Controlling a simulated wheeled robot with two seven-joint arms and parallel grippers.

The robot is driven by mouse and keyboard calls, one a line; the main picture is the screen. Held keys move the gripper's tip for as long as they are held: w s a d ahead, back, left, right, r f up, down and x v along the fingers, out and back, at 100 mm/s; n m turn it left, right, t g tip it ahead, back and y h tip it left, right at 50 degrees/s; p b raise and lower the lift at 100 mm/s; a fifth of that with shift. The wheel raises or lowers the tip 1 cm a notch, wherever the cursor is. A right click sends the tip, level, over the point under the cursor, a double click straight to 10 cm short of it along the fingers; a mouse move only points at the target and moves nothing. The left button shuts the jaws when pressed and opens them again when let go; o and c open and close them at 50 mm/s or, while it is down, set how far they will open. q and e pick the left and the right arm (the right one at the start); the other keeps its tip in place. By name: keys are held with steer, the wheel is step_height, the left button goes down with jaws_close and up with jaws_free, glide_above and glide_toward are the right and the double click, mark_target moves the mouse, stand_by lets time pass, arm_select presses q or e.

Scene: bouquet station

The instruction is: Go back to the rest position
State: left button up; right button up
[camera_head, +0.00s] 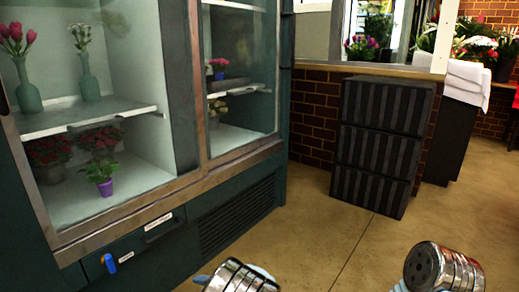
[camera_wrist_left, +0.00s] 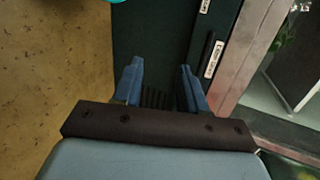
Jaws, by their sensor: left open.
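My left gripper (camera_wrist_left: 160,88) shows in the left wrist view. Its two blue fingers are apart with nothing between them. Behind them are the dark lower front of the display fridge (camera_wrist_left: 150,45) and the floor. In the head view, metal links of my two arms show at the bottom edge, and I see no gripper there that I can make out clearly. My right gripper is out of view.
The fridge (camera_head: 185,170) stands at the left, holding vases (camera_head: 28,95) and potted flowers (camera_head: 98,172). A small blue piece (camera_head: 109,263) is at its drawer front. A black ribbed cabinet (camera_head: 378,145) stands by the brick wall. The floor (camera_head: 310,230) between is clear.

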arm_select(q)
steer(key=s+f+n+g+h+p, duration=0.15)
steer(key=s+f+g+h, duration=0.25)
steer(key=s+f, duration=0.45)
steer(key=s+f+n+g+h+p, duration=0.1)
steer(key=s+f+g+h+p, duration=0.3)
steer(key=s, duration=0.7)
steer(key=s+d+r+n+t+h+p, duration=0.1)
steer(key=s+d+r+n+h+p, duration=0.2)
steer(key=s, duration=0.6)
step_height(320, 180, up, 2)
steer(key=d+n+h, duration=0.2)
steer(key=n+h, duration=0.1)
steer(key=h, duration=0.1)
steer(key=shift+d+n+t, duration=0.2)
steer(key=shift+n+t, duration=0.15)
steer(key=shift+t, duration=0.05)
